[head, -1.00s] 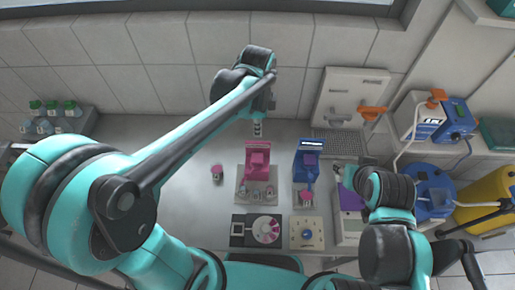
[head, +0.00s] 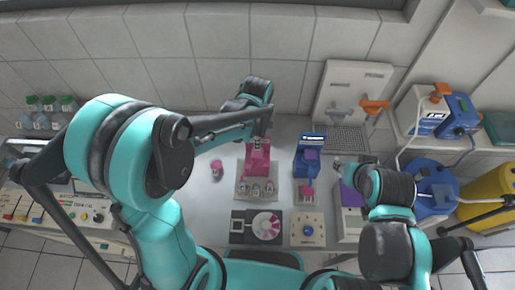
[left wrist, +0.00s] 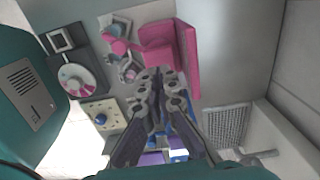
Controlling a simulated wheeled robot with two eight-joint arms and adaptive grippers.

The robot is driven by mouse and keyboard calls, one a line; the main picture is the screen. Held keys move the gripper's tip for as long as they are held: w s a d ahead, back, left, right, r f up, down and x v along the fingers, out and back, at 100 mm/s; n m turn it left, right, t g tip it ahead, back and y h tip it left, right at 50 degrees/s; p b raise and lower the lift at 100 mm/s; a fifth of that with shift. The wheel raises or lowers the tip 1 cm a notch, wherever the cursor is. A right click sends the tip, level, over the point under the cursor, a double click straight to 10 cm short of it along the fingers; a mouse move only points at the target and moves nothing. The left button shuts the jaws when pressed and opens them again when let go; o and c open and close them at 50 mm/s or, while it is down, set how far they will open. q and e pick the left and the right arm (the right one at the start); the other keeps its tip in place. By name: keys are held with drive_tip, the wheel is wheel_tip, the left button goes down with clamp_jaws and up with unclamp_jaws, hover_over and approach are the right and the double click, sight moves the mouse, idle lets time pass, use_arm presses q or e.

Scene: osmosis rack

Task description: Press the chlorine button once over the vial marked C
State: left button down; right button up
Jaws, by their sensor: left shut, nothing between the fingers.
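My left gripper (head: 258,143) is closed and empty, pointing down at the back edge of the pink device (head: 259,163). Whether it touches the device is unclear. In the left wrist view its fingertips (left wrist: 160,78) are together in front of the pink device (left wrist: 158,45). Several small vials (head: 255,188) stand on the grey base in front of the device. No letter C or chlorine label is legible. My right gripper (head: 340,168) is at the right of the blue device, small and partly hidden, its jaws unclear.
A blue device (head: 308,160) stands right of the pink one. In front are a black-and-white unit with a pink-and-white disc (head: 267,226) and a beige box with a blue knob (head: 308,230). A pink-capped jar (head: 216,168) is at left. Bottles (head: 48,110) stand far left.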

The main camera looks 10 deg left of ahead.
sight(257, 153)
use_arm(q)
drive_tip(key=shift+f, duration=1.35)
